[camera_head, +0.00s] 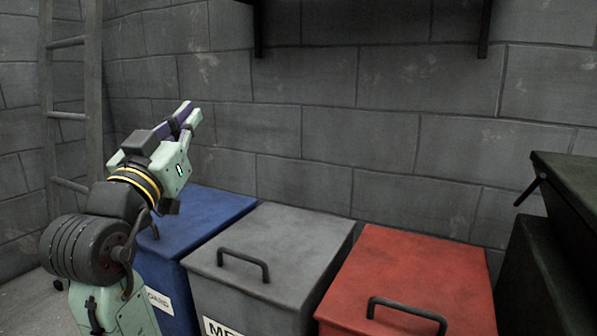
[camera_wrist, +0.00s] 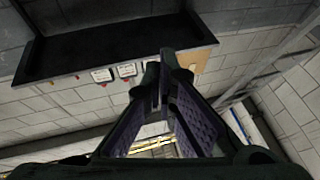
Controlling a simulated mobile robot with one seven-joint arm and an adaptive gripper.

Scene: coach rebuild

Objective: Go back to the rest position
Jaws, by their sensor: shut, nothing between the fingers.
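My gripper (camera_head: 187,112) is raised at the left in the head view, above the blue bin, pointing up and to the right. Its fingers are together and hold nothing. In the wrist view the two dark fingers (camera_wrist: 162,72) with purple pads meet near the middle. The gripper is clear of the bins and the wall.
Lidded bins in blue (camera_head: 207,217), grey (camera_head: 285,240) and red (camera_head: 415,270) stand along the block wall. A ladder (camera_head: 70,115) leans at the left. A dark container (camera_head: 565,230) stands at the right. A dark shelf (camera_wrist: 115,45) shows overhead in the wrist view.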

